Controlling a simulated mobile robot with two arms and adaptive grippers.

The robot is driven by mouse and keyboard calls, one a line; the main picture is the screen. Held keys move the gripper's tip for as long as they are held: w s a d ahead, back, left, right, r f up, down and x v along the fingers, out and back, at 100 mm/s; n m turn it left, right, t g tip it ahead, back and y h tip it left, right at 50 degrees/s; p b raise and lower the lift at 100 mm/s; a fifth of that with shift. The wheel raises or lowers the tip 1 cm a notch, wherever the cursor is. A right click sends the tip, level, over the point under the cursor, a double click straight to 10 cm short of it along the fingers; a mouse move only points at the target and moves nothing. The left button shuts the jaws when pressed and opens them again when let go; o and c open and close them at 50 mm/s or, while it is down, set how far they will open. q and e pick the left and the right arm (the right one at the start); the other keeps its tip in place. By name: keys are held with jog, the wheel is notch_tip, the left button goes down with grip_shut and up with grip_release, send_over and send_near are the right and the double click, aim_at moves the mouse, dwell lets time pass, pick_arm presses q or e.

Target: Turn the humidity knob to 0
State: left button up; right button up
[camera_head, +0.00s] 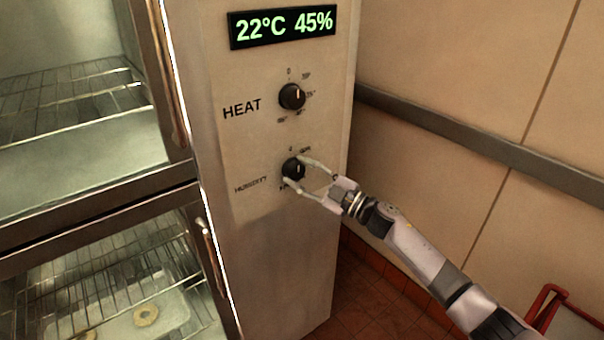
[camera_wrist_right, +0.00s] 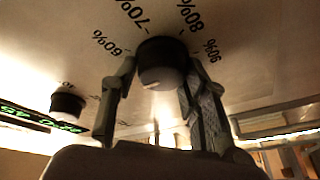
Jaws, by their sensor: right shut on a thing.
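The humidity knob (camera_head: 293,169) is a small black round knob low on the steel control panel, beside the printed word HUMIDITY. My right gripper (camera_head: 296,172) is shut on it, one finger above right and one below left. In the right wrist view the knob (camera_wrist_right: 162,64) sits between the two fingers (camera_wrist_right: 152,80), with 60% to 90% marks around it. In the head view its pointer looks roughly upright, near the 0 mark, but the exact setting is too small to tell. My left gripper is not in view.
The black heat knob (camera_head: 291,97) is above the humidity knob. A display (camera_head: 283,26) reads 22°C 45%. A wall rail (camera_head: 480,140) runs at right.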

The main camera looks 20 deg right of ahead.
jog(key=o, duration=1.1)
jog(key=shift+a+f, duration=0.1)
jog(key=v, duration=1.2)
jog(key=shift+f, duration=0.1)
